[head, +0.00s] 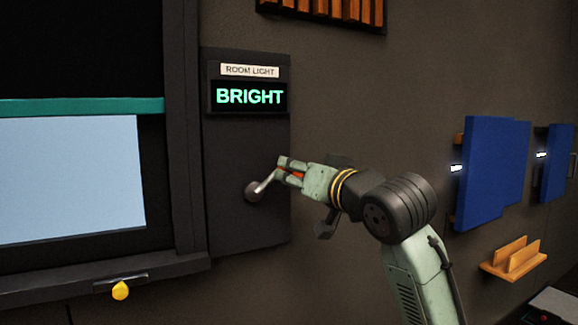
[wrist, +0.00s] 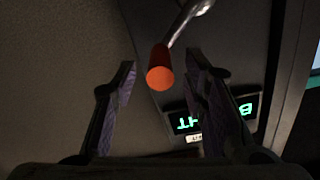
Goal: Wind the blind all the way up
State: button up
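The blind (head: 75,50) is a dark sheet across the upper part of the window at the left of the head view. Its teal bottom bar (head: 80,107) hangs partway down, with bright pane (head: 70,180) below. A metal crank (head: 256,190) is on the dark panel (head: 240,225), its arm angled up and right to an orange handle. In the wrist view the orange handle (wrist: 160,76) points towards the camera between my fingers. My gripper (head: 286,171) is at the handle, with open fingers (wrist: 162,68) and visible gaps on both sides.
A display (head: 249,97) reading BRIGHT sits above the crank, under a ROOM LIGHT label (head: 249,71). Blue panels (head: 490,170) and a wooden holder (head: 513,258) are on the wall at right. The wall around my gripper looks clear.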

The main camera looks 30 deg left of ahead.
jog(key=shift+p+x, duration=0.3)
jog(key=shift+x, duration=1.7)
jog(key=shift+c, duration=0.4)
grip_shut()
